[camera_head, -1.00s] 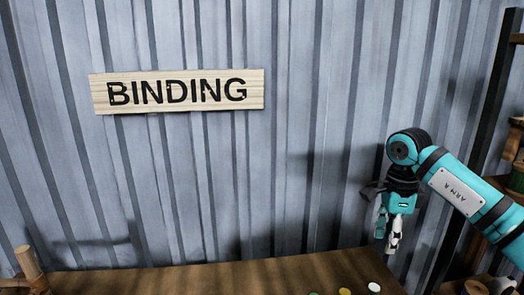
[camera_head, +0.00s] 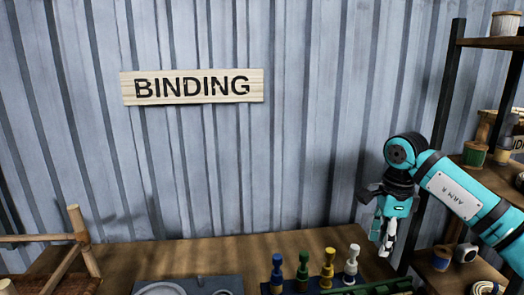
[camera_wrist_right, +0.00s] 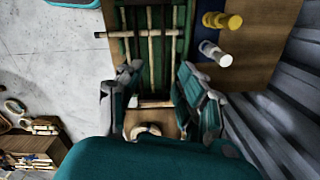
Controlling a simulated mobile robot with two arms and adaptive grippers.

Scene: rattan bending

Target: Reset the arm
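My right arm comes in from the right in the head view, bent at the elbow. Its teal and grey gripper (camera_head: 386,245) hangs fingers-down over the right end of the wooden table (camera_head: 330,240). In the right wrist view the gripper (camera_wrist_right: 160,82) has its two fingers well apart with nothing held between them. Beyond and below the fingers is a green rack (camera_wrist_right: 127,48) with several pale rattan poles (camera_wrist_right: 155,45). My left arm and gripper are in neither view.
Blue, green, yellow (camera_head: 328,268) and white (camera_head: 351,265) bottles stand near the green rack. A shelf unit (camera_head: 447,130) with spools rises at right. A rattan frame (camera_head: 80,235) is at left, a grey plate (camera_head: 225,284) at front. A BINDING sign (camera_head: 192,87) hangs on the corrugated wall.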

